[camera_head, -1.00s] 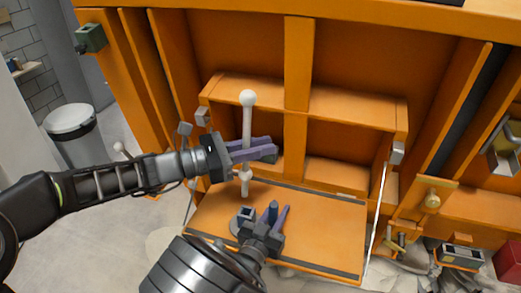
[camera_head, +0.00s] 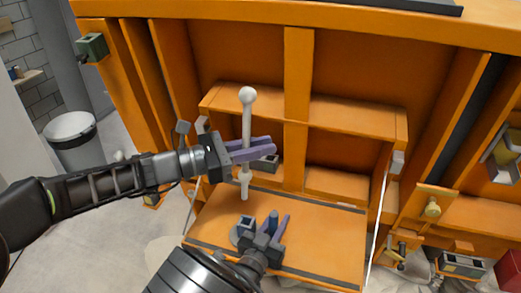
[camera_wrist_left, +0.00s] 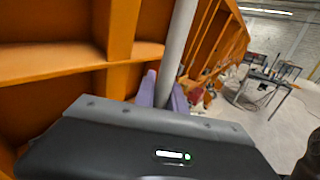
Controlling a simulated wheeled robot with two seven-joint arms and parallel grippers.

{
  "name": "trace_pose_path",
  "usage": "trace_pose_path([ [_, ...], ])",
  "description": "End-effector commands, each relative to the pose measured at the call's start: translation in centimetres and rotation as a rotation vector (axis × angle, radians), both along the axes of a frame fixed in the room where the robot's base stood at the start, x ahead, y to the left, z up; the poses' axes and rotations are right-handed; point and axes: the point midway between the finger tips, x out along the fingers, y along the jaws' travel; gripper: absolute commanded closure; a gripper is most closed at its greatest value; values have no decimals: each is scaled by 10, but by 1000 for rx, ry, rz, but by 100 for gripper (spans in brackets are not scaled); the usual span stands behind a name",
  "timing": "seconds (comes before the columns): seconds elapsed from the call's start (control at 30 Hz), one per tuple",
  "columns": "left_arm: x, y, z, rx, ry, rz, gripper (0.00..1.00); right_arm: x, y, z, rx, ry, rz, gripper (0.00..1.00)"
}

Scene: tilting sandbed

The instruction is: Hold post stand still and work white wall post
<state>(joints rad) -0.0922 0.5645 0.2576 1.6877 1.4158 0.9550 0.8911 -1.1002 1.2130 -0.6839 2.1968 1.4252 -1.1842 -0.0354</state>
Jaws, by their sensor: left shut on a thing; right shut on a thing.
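The white wall post (camera_head: 246,118), with a ball on its top end, stands nearly upright in the head view. My left gripper (camera_head: 268,147) is shut on its middle. The post's lower end shows below the fingers, just above the post stand in the picture. In the left wrist view the post (camera_wrist_left: 179,45) rises between the purple fingers. The post stand (camera_head: 246,222), a grey round base with a small square socket, is on the fold-down orange shelf. My right gripper (camera_head: 278,218) is shut at the stand's right side; its exact contact is hard to see.
The orange fold-down shelf (camera_head: 322,235) hangs on thin stays below an orange cabinet with open compartments (camera_head: 345,145). A grey bin (camera_head: 70,140) stands on the floor at left. A metal box (camera_head: 462,264) lies at lower right. The shelf's right half is clear.

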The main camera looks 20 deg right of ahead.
Motion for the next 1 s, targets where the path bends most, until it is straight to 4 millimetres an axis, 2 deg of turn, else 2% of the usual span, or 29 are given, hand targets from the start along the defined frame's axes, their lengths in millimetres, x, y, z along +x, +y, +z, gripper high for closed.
trace_pose_path([
  [0.23,0,0,14,-2,-2,1,100,0,0,0,0,0,0,100],
  [0.73,0,0,17,-2,-2,1,100,0,0,0,0,0,0,100],
  [1.0,0,0,29,-1,-3,0,100,0,0,0,0,0,0,100],
])
